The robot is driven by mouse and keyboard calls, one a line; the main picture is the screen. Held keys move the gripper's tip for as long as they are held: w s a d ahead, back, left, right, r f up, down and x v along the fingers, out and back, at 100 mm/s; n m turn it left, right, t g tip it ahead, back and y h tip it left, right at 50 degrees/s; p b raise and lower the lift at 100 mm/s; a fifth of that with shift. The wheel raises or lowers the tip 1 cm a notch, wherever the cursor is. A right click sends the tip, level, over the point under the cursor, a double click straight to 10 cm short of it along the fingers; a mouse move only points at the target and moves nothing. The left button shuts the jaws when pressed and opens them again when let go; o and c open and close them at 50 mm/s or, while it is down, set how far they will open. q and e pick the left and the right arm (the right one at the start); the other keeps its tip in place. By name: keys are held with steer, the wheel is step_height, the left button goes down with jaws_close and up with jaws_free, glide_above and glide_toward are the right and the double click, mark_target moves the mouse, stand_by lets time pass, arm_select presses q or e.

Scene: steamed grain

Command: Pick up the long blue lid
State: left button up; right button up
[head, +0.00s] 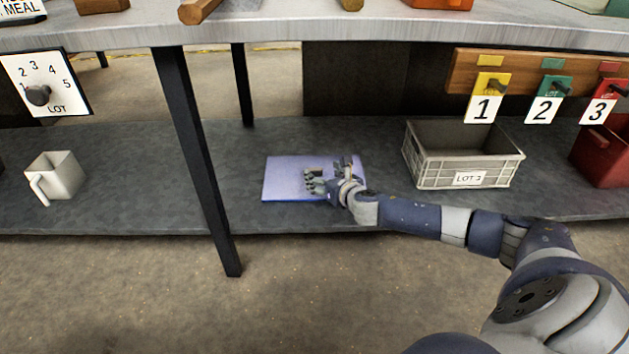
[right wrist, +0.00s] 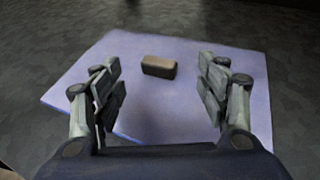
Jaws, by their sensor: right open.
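The long blue lid (head: 285,180) is a flat pale blue-violet slab lying on the dark lower shelf, left of the grey crate. It also fills much of the right wrist view (right wrist: 190,125), with a small brown block-like handle (right wrist: 159,67) on its top. My right gripper (head: 325,181) is over the lid's right half in the head view. In the right wrist view the fingers (right wrist: 160,88) are spread wide on either side, with the handle between them and a little beyond, apart from both fingers. My left gripper is in neither view.
A black table leg (head: 195,150) and the upper tabletop (head: 300,30) bound the space.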

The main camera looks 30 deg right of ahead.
mark_target(315, 169)
steer(key=b+x, duration=0.2)
steer(key=x, duration=0.1)
steer(key=shift+a+f+b, duration=0.1)
steer(key=shift+f+b, duration=0.25)
steer(key=shift+f, duration=0.05)
steer(key=shift+w, duration=0.6)
steer(key=shift+r, duration=0.1)
jaws_close()
